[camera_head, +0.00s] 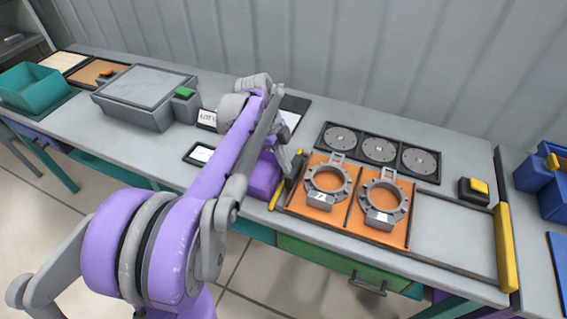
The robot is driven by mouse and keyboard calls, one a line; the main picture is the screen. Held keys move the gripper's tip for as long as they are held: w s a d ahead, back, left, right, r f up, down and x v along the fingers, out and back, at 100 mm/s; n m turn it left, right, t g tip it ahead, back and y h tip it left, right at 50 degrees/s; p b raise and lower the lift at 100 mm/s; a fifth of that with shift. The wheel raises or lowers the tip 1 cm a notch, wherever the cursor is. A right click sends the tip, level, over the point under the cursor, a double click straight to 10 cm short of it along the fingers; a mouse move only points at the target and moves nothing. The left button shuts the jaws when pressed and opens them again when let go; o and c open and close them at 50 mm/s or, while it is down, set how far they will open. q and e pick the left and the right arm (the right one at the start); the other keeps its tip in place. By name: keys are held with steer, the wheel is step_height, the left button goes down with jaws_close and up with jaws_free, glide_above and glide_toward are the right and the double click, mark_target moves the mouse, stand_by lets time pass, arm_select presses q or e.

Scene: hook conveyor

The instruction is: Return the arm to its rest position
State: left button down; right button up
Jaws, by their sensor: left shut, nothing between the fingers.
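My left arm, purple and grey, rises from the bottom left over the table and bends down at its far end. My left gripper (291,178) is low over the table, just left of the orange mat (340,225). It is shut and nothing shows between its fingers. The arm hides part of the table behind it. Two grey ring-shaped parts with tags, a left one (312,181) and a right one (366,206), lie on the mat, apart from the gripper. My right gripper is not in view.
A black holder with three round discs (379,149) lies behind the mat. A yellow-topped button box (474,190) and a yellow end bar (506,248) are at the right. A grey box (138,113) and a teal bin (33,88) stand at the left. The framed area right of the mat is clear.

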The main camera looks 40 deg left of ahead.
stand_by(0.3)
arm_select(q)
steer(key=s+d+f+n+t+y, duration=0.1)
steer(key=s+d+f+n+t, duration=0.1)
steer(key=s+d+n, duration=0.5)
steer(key=s+d+f+n+t+y, duration=0.2)
steer(key=s+d+f+n, duration=0.2)
steer(key=s+d+n, duration=0.3)
steer(key=shift+d+f+n+t+y, duration=0.3)
steer(key=shift+d+n, duration=0.2)
